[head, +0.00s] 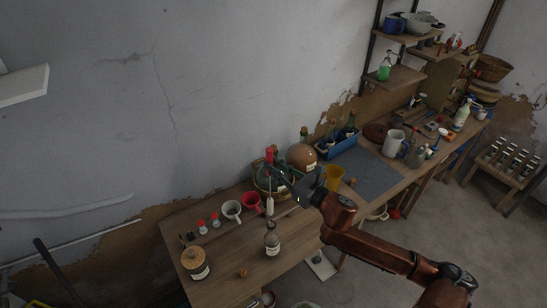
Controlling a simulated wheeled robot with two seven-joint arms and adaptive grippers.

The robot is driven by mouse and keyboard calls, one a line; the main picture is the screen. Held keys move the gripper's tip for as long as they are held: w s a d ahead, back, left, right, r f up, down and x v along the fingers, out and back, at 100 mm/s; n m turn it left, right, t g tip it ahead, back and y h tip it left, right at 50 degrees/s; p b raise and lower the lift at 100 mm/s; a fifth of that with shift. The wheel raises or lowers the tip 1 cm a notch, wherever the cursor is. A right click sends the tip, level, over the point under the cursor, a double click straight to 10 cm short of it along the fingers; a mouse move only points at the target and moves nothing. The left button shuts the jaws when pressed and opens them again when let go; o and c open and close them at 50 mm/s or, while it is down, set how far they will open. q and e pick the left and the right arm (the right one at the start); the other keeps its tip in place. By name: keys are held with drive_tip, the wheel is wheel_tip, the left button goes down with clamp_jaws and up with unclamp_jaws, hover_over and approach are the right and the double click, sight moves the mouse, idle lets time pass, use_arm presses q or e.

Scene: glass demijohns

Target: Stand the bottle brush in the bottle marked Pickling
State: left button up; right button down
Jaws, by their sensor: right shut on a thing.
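My right gripper (284,186) reaches in from the right over the wooden bench and is shut on the bottle brush. The brush's pale lower end (270,207) hangs upright, in line with the neck of a clear glass bottle (272,241). Its tip appears at or just above the bottle's mouth; I cannot tell whether it has entered. The bottle stands upright on the bench and has a white label too small to read. A red upright piece behind the gripper may be the brush's handle. My left gripper is not in view.
A labelled jar with a wooden lid (195,263) stands left of the bottle, with a small cork (242,273) between. Behind are a white mug (232,210), a red mug (252,202) and a brown demijohn (301,156). A yellow cup (334,176) is right of the gripper.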

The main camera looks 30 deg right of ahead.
wheel_tip(320, 180, down, 30)
drive_tip(key=b, duration=2.2)
drive_tip(key=shift+s+d, duration=0.15)
drive_tip(key=shift+r, duration=0.15)
drive_tip(key=c, duration=1.7)
unclamp_jaws()
drive_tip(key=shift+c, duration=0.2)
drive_tip(key=v, duration=1.2)
drive_tip(key=shift+s, duration=0.1)
